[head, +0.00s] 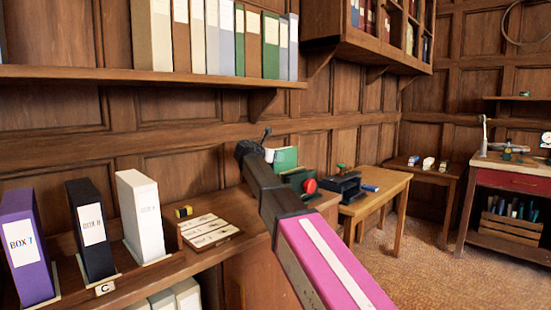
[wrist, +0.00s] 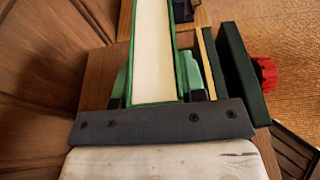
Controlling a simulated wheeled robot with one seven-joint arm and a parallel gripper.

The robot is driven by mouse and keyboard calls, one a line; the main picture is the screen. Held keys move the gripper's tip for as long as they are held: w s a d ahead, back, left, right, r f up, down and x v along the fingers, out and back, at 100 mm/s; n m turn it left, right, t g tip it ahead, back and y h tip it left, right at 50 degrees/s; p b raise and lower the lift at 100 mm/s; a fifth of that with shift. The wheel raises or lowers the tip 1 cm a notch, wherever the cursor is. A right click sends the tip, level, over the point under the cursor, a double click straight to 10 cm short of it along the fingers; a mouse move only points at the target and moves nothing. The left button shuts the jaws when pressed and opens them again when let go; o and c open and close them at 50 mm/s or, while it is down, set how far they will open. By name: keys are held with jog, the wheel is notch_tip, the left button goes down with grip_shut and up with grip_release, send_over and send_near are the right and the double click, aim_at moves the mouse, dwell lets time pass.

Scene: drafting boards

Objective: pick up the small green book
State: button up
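The small green book (head: 285,158) stands upright beyond the end of my arm in the head view. In the wrist view the book (wrist: 153,52) shows its cream page edges between two thin green covers. My gripper (wrist: 157,88) has one finger against each cover, with no clear gap on either side, so it looks shut on the book. In the head view my gripper (head: 268,157) is partly hidden by my own arm. I cannot tell whether the book is resting on the surface below or lifted.
A dark green block (wrist: 240,75) with a red knob (wrist: 265,75) stands close to the right of the book. Box files, including a white one (head: 141,217), stand on the left. A shelf (head: 150,77) hangs above. Floor at right (head: 415,260) is clear.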

jog(key=c, duration=0.4)
